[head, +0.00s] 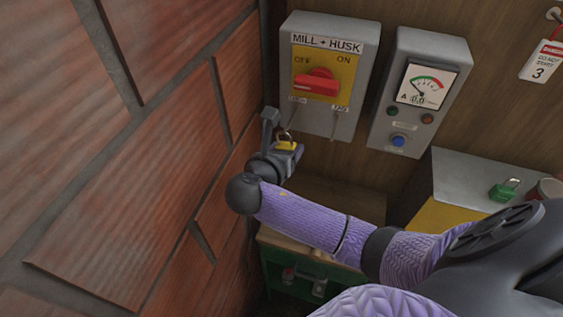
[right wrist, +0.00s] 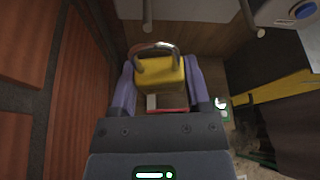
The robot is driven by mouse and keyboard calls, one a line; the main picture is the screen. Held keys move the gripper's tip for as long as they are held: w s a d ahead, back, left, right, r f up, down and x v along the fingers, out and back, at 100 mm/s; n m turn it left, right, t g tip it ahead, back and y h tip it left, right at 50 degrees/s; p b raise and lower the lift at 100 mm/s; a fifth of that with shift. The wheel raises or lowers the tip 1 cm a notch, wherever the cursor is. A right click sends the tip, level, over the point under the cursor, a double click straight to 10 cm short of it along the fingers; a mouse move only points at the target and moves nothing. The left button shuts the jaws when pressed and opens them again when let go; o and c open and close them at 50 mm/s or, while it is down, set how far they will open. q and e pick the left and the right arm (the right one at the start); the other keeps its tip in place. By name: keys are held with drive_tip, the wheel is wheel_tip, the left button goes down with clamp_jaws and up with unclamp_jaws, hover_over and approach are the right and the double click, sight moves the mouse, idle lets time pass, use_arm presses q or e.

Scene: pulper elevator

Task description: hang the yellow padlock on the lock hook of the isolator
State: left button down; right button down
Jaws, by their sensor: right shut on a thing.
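The isolator (head: 347,78), a grey box labelled MILL + HUSK, has a yellow plate with a red handle (head: 314,85). Below its plate are two labelled hooks; the left one, the lock hook (head: 290,117), is partly hidden near my gripper. The yellow padlock (head: 287,144) is upright in my right gripper (head: 287,155), just below the isolator's lower left. In the right wrist view the padlock (right wrist: 160,75) sits between both fingers, its metal shackle up, near the lower end of a hook rod (right wrist: 147,14). I cannot tell whether they touch. My left gripper is not seen.
A brick wall (head: 150,150) stands close on the left of my right arm. A grey meter box (head: 408,130) is right of the isolator. A numbered tag (head: 541,62) hangs top right.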

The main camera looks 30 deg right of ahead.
drive_tip(key=shift+b+x, duration=1.05)
drive_tip(key=shift+x, duration=0.1)
drive_tip(key=shift+w+d+r+b, duration=0.1)
drive_tip(key=shift+w+d+b, duration=0.2)
drive_tip(key=shift+w+b, duration=0.3)
drive_tip(key=shift+d+r+p, duration=0.1)
drive_tip(key=shift+d+p, duration=0.1)
drive_tip(key=shift+p, duration=0.1)
drive_tip(key=shift+w+d, duration=0.15)
drive_tip(key=shift+w, duration=0.1)
drive_tip(key=shift+d+f+p, duration=0.1)
drive_tip(key=shift+f+p, duration=0.2)
drive_tip(key=shift+p, duration=0.2)
